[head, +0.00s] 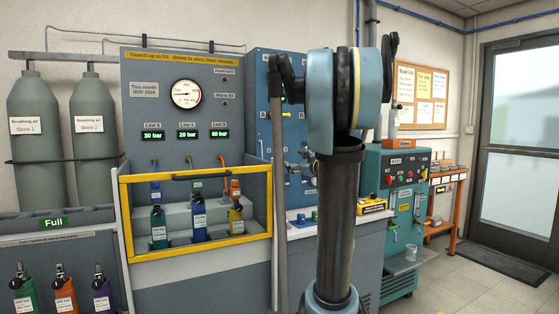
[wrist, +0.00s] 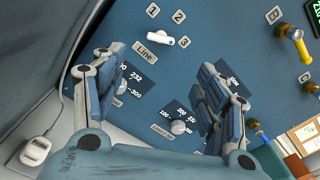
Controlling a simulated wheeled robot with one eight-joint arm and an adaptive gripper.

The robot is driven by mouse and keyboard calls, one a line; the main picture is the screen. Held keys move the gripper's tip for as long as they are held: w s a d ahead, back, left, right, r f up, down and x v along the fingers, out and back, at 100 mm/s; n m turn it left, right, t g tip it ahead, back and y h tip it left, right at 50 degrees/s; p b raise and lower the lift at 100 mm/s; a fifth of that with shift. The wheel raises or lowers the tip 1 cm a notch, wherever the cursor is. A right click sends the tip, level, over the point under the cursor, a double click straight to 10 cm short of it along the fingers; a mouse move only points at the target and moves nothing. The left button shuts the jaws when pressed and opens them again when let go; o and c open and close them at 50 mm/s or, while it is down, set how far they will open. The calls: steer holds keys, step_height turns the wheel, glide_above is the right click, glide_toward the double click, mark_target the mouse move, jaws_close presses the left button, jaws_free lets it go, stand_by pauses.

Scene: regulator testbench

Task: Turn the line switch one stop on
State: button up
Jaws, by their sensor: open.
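The line switch (wrist: 161,41) is a small white knob on the blue panel, above the "Line" tag in the wrist view. Tags 1, 2 and 3 stand around its upper right. Its bar lies nearly level in the picture; which end is the pointer I cannot tell for sure. My gripper (wrist: 163,88) is open and empty, its two fingers apart in front of the panel. The switch shows beyond the gap between the fingers, a little above the fingertips, and nothing touches it. In the head view my arm hides most of the panel, and I cannot make out the switch.
A round knob (wrist: 178,127) with a number scale lies lower on the panel, with other dials partly behind the fingers. A brass-yellow valve handle (wrist: 292,41) sticks out at right. In the head view a yellow guard frame (head: 197,174) stands left of my arm.

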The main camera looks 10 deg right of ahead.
mark_target(280, 156)
steer(key=x, duration=1.5)
steer(key=shift+w+a+f, duration=0.1)
steer(key=shift+w, duration=0.3)
steer(key=c, duration=1)
